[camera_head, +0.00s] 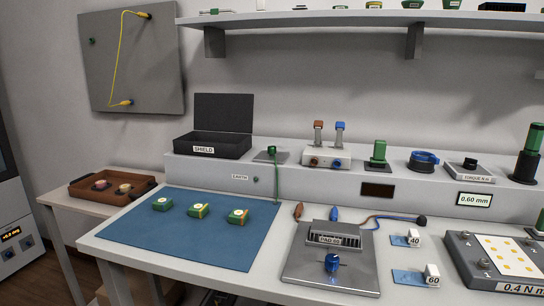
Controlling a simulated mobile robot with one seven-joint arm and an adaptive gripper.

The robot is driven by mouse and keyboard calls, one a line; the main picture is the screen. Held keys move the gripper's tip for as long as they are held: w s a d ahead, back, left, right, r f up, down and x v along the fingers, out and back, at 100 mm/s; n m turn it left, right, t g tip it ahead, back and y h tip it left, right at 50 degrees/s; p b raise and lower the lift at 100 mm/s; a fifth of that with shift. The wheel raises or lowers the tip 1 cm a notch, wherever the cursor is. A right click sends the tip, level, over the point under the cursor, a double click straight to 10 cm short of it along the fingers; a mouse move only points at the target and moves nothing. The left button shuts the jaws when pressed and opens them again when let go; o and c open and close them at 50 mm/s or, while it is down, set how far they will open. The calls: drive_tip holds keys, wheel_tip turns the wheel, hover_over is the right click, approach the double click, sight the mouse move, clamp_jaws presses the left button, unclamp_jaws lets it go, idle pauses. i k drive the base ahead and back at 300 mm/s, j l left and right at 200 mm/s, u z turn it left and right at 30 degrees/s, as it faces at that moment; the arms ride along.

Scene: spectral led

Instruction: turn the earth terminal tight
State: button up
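The EARTH label (240,177) is on the front face of the raised grey ledge at the back of the bench. A small knob-like terminal (256,180) sits just right of the label. It is too small to tell how tight it is. A green cord (276,182) hangs down the ledge face from a small plate (268,155) on top, passing to the right of the terminal. I cannot tell whether the cord joins the terminal. My gripper is not in view.
A blue mat (190,245) with several green-and-white blocks lies in front of the ledge. The open SHIELD box (212,145) stands on the ledge, left of the plate. A grey PAD fixture (330,265) with a blue knob stands right of the mat. A shelf (360,20) overhangs the back.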

sight(271, 150)
drive_tip(key=l+u, duration=0.1)
drive_tip(key=u, duration=0.2)
drive_tip(key=l+u, duration=0.15)
drive_tip(key=u, duration=0.15)
drive_tip(key=i+l, duration=0.2)
drive_tip(key=i, duration=0.2)
drive_tip(key=i+l, duration=0.15)
drive_tip(key=i, duration=0.3)
